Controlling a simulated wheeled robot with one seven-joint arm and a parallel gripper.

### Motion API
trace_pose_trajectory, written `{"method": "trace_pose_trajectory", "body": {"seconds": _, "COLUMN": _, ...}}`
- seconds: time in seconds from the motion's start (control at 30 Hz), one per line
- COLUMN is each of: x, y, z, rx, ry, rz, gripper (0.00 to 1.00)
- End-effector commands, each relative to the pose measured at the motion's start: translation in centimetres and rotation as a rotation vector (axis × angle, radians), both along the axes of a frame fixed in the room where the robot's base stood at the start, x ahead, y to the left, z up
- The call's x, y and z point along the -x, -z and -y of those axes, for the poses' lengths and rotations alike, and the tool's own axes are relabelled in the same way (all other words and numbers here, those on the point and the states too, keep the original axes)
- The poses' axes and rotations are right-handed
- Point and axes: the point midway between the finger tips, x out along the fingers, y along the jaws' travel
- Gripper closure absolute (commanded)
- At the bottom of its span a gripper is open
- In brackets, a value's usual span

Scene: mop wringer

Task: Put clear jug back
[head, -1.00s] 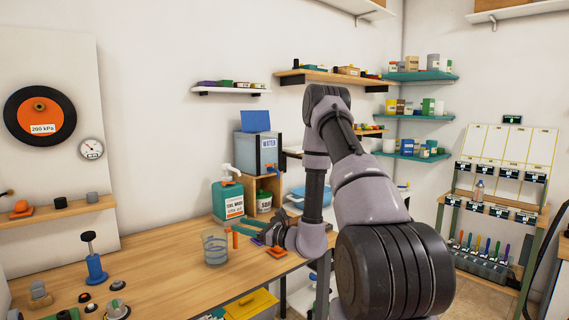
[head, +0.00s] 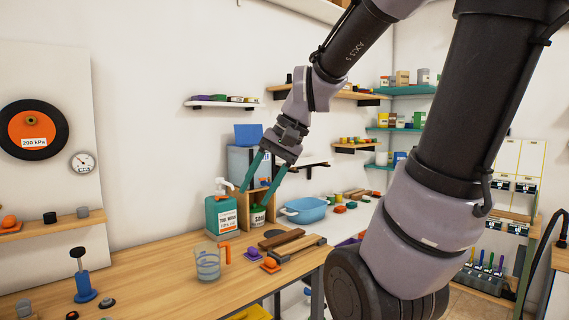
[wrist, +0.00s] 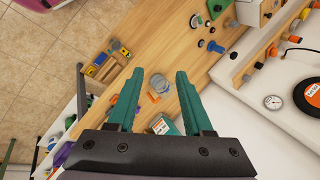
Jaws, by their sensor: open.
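The clear jug (head: 208,262) stands upright on the wooden workbench, with an orange handle on its right side and clear walls with faint bands. In the wrist view the jug (wrist: 158,86) appears from above, between and beyond the fingers. My gripper (head: 256,190) is open and empty, raised in the air above and to the right of the jug, with its teal fingers pointing down. The fingers (wrist: 153,78) also show spread apart in the wrist view. Nothing touches the jug.
A teal tire wash jug (head: 224,214) stands behind the clear jug. Purple and orange pieces (head: 262,258) and a wooden slatted rack (head: 292,244) lie to its right. A blue pump (head: 82,276) stands at the left. A blue basin (head: 304,210) sits farther back. Bench wood left of the jug is clear.

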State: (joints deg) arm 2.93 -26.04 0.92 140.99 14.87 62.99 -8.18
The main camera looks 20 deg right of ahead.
Motion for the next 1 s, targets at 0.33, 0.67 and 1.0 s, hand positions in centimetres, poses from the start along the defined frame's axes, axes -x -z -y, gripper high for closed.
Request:
{"method": "trace_pose_trajectory", "body": {"seconds": 0.33, "x": 2.2, "y": -4.9, "z": 4.7, "rx": 0.274, "ry": -0.001, "rz": 0.351, "gripper": 0.49}}
{"method": "trace_pose_trajectory", "body": {"seconds": 0.67, "x": 2.2, "y": -5.2, "z": 5.0, "rx": 0.286, "ry": 0.0, "rz": 0.365, "gripper": 0.49}}
{"method": "trace_pose_trajectory", "body": {"seconds": 1.0, "x": 2.2, "y": -5.2, "z": 4.9, "rx": 0.286, "ry": 0.0, "rz": 0.364, "gripper": 0.49}}
